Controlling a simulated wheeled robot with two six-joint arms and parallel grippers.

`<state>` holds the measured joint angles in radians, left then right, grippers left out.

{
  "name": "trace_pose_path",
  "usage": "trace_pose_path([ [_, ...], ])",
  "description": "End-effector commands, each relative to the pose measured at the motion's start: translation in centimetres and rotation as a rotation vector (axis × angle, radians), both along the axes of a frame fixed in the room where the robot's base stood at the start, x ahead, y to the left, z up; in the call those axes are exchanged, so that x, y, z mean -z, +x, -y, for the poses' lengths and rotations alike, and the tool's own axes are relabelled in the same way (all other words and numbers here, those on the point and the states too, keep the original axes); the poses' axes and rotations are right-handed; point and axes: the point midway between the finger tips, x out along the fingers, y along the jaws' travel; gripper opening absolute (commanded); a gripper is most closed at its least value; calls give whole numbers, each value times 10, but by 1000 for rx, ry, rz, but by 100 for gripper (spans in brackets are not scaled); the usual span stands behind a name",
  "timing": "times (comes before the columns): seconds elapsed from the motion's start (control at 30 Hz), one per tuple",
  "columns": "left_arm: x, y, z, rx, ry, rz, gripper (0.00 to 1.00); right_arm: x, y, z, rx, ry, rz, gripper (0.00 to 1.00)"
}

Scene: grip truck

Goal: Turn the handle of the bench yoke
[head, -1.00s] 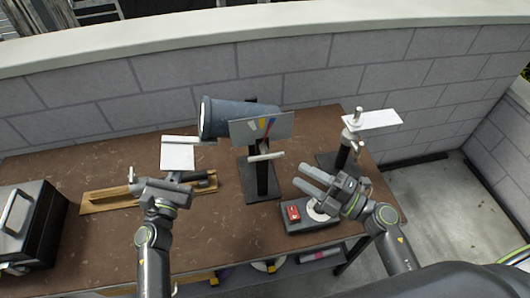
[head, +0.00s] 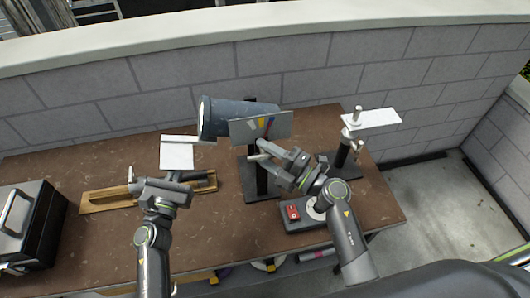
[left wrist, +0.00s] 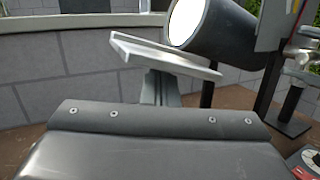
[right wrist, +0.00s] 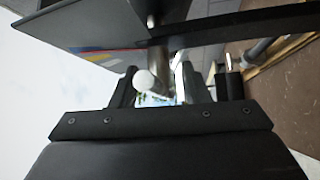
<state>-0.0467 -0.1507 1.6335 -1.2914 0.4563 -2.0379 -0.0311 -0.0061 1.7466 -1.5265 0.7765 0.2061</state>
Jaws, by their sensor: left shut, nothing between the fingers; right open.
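The bench yoke (head: 261,180) appears to be the dark post and base at the middle of the bench, with a grey plate (head: 278,125) and a dark cylinder (head: 240,117) on top. Its handle (head: 257,158) is a short pale rod below the plate. In the right wrist view the handle's round white end (right wrist: 145,82) shows between the fingers. My right gripper (head: 264,158) is open around the handle; contact cannot be told. My left gripper (head: 174,177) is shut and empty, near a pale plate (head: 177,156) at the left; its fingertips are mostly hidden.
A grey box (head: 35,225) with a handle stands at the far left. A wooden board (head: 100,200) lies beside my left gripper. A switch box with a red button (head: 293,212) sits under my right arm. Another stand with a white plate (head: 372,119) is at the right.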

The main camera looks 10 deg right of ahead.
Motion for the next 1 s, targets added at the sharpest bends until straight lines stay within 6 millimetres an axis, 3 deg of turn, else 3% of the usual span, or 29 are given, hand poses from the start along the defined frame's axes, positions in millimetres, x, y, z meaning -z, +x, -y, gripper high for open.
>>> trace_pose_path([
  [0.27, -1, 0, 0, 0, -1, 2, 0, 0, 1, -1, 0, -1, -1, 40],
  [0.57, -1, 0, 0, 0, -1, 2, 0, 0, 0, -1, 0, -1, -1, 1],
  [1.0, -1, 0, 0, 0, -1, 2, 0, 1, 0, -1, -4, 80, -3, 0],
])
